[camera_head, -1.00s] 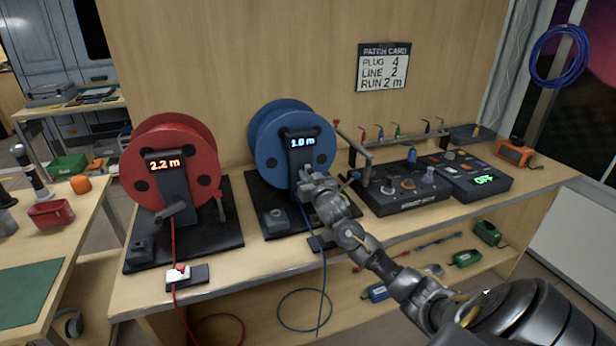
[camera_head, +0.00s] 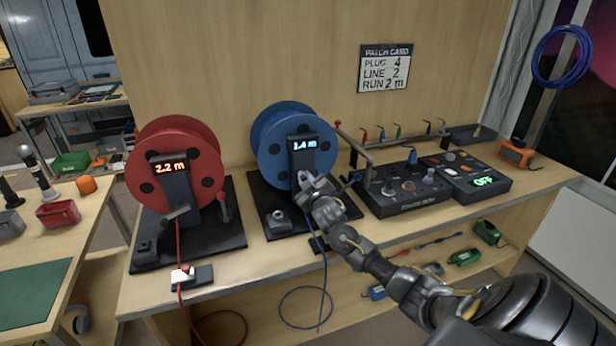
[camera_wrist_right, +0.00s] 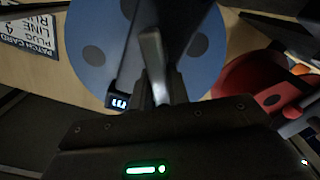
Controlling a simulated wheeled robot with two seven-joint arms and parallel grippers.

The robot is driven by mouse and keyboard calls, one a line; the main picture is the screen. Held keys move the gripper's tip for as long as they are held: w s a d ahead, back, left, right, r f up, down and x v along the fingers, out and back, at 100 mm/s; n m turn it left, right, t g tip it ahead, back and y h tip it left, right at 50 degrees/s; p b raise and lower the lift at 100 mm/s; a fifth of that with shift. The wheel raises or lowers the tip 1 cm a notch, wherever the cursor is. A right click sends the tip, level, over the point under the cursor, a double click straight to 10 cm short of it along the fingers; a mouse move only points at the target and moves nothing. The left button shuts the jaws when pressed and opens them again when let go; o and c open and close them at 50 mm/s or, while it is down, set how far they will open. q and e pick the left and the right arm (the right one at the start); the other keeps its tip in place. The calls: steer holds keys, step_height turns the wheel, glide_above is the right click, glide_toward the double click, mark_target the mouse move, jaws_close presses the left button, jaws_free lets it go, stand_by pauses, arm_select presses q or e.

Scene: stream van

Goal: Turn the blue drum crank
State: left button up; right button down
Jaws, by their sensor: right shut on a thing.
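The blue drum (camera_head: 268,140) stands on a dark base in the middle of the bench, and its display (camera_head: 305,146) reads 1.4 m. My right gripper (camera_head: 312,184) is at the front of the drum, just below the display, and hides the crank in the head view. In the right wrist view, the gripper (camera_wrist_right: 163,95) is shut on a light grey crank handle (camera_wrist_right: 152,52), with the blue drum face (camera_wrist_right: 207,48) behind it. My left gripper is not in view.
A red drum (camera_head: 150,155) reading 2.2 m stands to the left. A dark mixer box (camera_head: 405,187) and a panel showing OFF (camera_head: 483,181) are close on the right. A patch card (camera_head: 384,68) on the wall reads plug 4, line 2, run 2 m.

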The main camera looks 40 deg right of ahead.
steer(key=shift+a+f+n+p, duration=0.1)
steer(key=shift+a+n+p, duration=0.2)
steer(key=shift+n, duration=0.7)
steer(key=n, duration=0.2)
steer(key=n+p, duration=0.1)
steer(key=n, duration=0.1)
steer(key=shift+w+a+f+n, duration=0.15)
steer(key=shift+f+n, duration=0.15)
steer(key=shift+f, duration=0.1)
steer(key=shift+f+n+p, duration=0.25)
steer(key=shift+n+p, duration=0.15)
steer(key=shift+n, duration=0.85)
steer(key=shift+f+n+p, duration=0.3)
steer(key=shift+n+p, duration=0.1)
steer(key=shift+n, duration=0.8)
steer(key=shift+f+n+p, duration=0.25)
steer(key=shift+n+p, duration=0.15)
steer(key=shift+n, duration=0.85)
steer(key=c, duration=1.4)
jaws_free()
steer(key=shift+o, duration=0.2)
